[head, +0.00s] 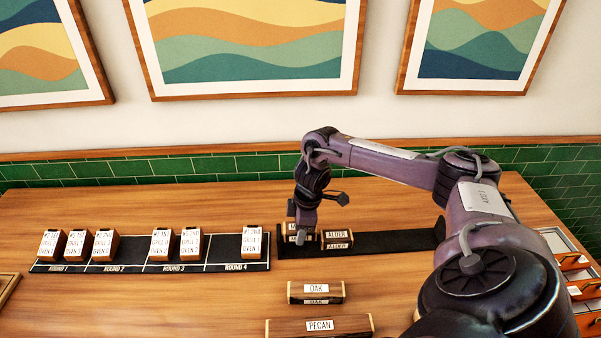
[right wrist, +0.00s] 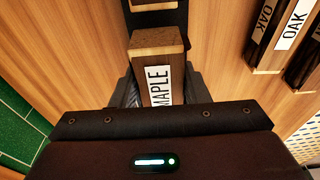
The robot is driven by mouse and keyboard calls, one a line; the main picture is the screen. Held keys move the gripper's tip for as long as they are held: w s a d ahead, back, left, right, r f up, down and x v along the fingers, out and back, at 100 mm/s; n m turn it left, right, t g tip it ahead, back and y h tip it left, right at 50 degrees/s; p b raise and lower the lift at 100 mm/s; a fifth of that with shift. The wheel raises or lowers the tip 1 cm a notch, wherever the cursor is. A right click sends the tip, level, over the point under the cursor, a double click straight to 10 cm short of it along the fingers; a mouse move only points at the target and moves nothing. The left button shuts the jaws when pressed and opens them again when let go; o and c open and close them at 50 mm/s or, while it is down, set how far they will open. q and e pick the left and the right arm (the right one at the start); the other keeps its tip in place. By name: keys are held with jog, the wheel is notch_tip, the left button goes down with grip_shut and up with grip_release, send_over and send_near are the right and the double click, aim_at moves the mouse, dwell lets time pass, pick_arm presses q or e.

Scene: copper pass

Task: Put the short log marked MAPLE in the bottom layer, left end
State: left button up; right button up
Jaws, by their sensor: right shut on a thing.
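My right gripper (head: 305,226) is shut on a short wooden log at the left end of a long black mat (head: 395,237). In the right wrist view the log between the fingers is marked MAPLE (right wrist: 162,72). In the head view the gripper partly covers it, and I cannot tell whether it rests on the mat. A log marked ALDER (head: 338,240) lies just to its right on the mat. My left gripper is not in view.
Logs marked OAK (head: 316,292) and PECAN (head: 320,326) lie on the table in front. A black strip (head: 140,267) with ROUND labels and several tagged blocks stands at the left. Tiered bins (head: 573,266) stand at the right. The mat's right part is clear.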

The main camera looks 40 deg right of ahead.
notch_tip(320, 180, down, 4)
jog(key=shift+r+p, duration=0.2)
jog(key=shift+p, duration=0.15)
jog(key=shift+f, duration=0.2)
jog(key=shift+f, duration=0.15)
jog(key=o, duration=1)
